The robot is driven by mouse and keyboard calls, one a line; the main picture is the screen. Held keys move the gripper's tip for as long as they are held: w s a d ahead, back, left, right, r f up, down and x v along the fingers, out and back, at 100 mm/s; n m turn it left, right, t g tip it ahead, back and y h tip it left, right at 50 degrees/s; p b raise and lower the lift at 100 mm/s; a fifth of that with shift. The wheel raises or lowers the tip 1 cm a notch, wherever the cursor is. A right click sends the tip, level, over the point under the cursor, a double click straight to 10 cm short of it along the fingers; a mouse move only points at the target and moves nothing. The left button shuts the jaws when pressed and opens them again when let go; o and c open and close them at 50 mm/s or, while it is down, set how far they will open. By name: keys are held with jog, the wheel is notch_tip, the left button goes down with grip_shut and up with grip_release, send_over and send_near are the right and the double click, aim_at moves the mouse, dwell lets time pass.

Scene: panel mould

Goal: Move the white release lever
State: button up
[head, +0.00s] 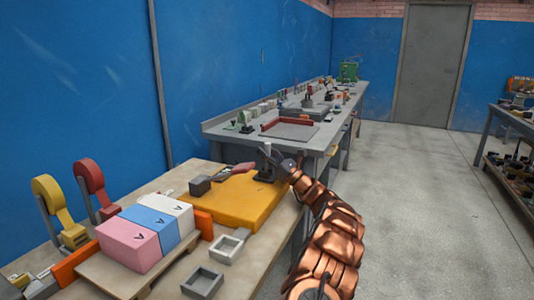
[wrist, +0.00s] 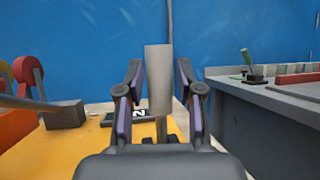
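The white release lever (wrist: 158,75) stands upright in the wrist view as a pale grey-white handle on a thinner dark stem. It also shows in the head view (head: 267,148), at the far right corner of the yellow panel (head: 245,208). My gripper (wrist: 159,88) is open, with one finger on each side of the handle and a visible gap on both sides. I cannot tell how deep the handle lies between the fingers. In the head view my gripper (head: 276,160) is small and dark beside the lever. The lever's foot is partly hidden by my gripper.
A dark grey block (head: 200,186) with a red-handled bar (head: 236,170) sits on the panel to the left. A dark label plate (wrist: 127,116) lies behind my left finger. Pink, blue and white boxes (head: 130,244) stand nearer. A grey workbench (wrist: 245,105) stands right.

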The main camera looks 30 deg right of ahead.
jog(key=shift+o, duration=0.9)
jog(key=v, duration=1.2)
